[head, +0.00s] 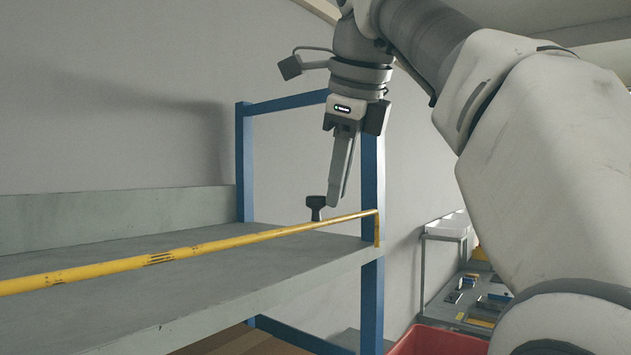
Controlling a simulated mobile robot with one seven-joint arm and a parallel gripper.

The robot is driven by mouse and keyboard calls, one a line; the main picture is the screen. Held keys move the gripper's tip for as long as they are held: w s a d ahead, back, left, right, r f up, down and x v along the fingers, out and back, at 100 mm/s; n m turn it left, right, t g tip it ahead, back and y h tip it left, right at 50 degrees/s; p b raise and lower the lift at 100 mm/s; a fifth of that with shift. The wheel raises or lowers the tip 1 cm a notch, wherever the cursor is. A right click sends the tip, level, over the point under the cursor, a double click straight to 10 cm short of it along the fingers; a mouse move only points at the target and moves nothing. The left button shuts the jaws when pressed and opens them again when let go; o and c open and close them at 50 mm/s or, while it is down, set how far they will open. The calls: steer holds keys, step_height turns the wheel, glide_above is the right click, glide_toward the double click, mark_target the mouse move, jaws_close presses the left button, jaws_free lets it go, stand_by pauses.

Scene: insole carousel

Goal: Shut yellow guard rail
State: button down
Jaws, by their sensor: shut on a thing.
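The yellow guard rail (205,247) runs in the head view from the lower left to the blue post at the right, slightly above the grey shelf. Its right end bends down beside the post. A dark knob (316,203) stands up from the rail near that end. My gripper (334,202) points down just above the rail, its fingertips at the knob. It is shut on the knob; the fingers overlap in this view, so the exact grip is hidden.
The grey shelf (150,285) is bare, between blue posts (372,290). A red bin (440,341) stands low at the right. Behind it is a grey rack (442,310) with small items and white trays (450,224). My arm covers much of the right side.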

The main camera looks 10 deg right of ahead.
steer(key=shift+w+a+r, duration=0.15)
steer(key=shift+w+a, duration=0.1)
steer(key=shift+a, duration=0.5)
steer(key=shift+r, duration=0.1)
steer(key=s+d+r+b, duration=0.1)
steer(key=s+d+r, duration=0.15)
steer(key=s, duration=1.15)
step_height(320, 180, down, 46)
steer(key=s+d+n+h+b, duration=0.1)
steer(key=d+n+b, duration=0.2)
steer(key=n, duration=2)
steer(key=b, duration=0.3)
steer(key=shift+s+f+n, duration=0.15)
steer(key=shift+s+n, duration=0.25)
